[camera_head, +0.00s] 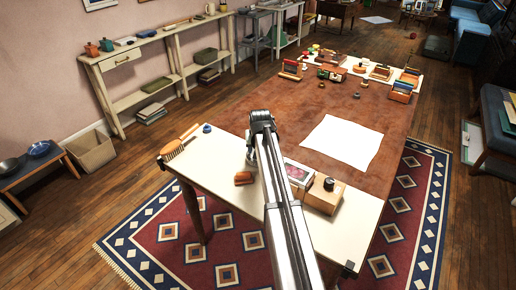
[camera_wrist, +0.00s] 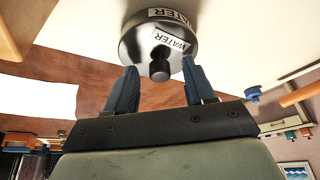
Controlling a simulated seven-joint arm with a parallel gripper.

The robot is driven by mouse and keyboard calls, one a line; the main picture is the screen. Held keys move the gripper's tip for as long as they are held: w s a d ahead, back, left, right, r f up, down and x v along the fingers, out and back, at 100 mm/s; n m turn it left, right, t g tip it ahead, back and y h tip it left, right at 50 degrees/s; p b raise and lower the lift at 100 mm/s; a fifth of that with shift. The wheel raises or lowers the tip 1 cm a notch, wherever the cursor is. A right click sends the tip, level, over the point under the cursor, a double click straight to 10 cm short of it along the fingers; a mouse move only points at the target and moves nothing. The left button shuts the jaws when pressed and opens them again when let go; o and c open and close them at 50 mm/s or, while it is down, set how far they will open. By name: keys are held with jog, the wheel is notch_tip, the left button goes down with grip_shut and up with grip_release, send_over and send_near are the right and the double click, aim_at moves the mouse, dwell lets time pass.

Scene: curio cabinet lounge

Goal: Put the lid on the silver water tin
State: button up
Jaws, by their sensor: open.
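The silver water tin (camera_wrist: 132,22) stands on the pale table end at the top of the wrist view, with a WATER label on its side. The lid (camera_wrist: 145,52), silver with a dark round knob and its own WATER label, lies over the tin's mouth. I cannot tell whether it is fully seated. My gripper (camera_wrist: 159,72) is open, one blue-grey finger on each side of the knob, with gaps visible. In the head view, my gripper (camera_head: 262,140) is over the pale table end, and my arm hides most of the tin.
A brush (camera_head: 178,147) and a blue round item (camera_head: 207,128) lie left of my gripper. An orange-brown item (camera_head: 243,178) lies nearer. A wooden box (camera_head: 324,196) with a black knob stands to the right. A white sheet (camera_head: 342,142) covers part of the brown tabletop.

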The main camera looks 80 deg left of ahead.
jog(key=v, duration=1.3)
jog(key=shift+r, duration=0.35)
jog(key=shift+d, duration=0.1)
